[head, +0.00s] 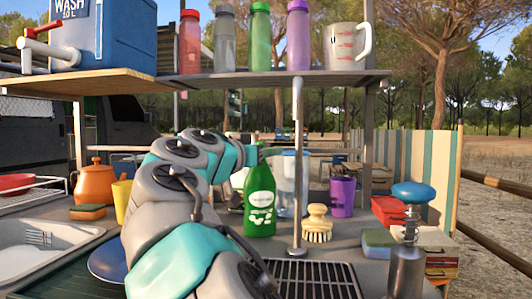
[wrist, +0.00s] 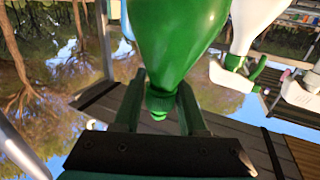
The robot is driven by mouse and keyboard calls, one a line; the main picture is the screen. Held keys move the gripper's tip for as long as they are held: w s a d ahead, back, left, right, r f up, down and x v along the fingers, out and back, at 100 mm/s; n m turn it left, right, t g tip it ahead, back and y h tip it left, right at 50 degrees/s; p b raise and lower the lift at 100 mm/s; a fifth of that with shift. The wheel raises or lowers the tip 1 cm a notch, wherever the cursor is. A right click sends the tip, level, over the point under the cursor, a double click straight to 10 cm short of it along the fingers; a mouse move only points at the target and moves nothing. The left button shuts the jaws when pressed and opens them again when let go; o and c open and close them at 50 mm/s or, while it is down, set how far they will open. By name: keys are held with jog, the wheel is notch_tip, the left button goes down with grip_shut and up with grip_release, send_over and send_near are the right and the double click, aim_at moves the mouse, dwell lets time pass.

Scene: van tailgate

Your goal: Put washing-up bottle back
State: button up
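The green washing-up bottle (head: 260,205) shows upright in the middle of the head view, its white label facing me, above the counter top. I cannot tell whether its base touches the counter. In the wrist view, which is upside down, the bottle (wrist: 175,35) fills the top centre with its neck towards my gripper. My gripper (wrist: 163,90) has one finger on each side of the neck, close against it, and looks shut on it.
A scrubbing brush (head: 317,225) and a purple cup (head: 342,197) stand right of the bottle, near a metal post (head: 297,170). A drain grate (head: 312,280) lies in front. A shelf (head: 275,80) with several bottles spans above. White spray bottles (wrist: 255,25) show in the wrist view.

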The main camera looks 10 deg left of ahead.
jog(key=o, duration=0.3)
jog(key=shift+r, duration=0.2)
jog(key=b+v, duration=0.1)
jog(key=v, duration=1.1)
jog(key=shift+f, duration=0.1)
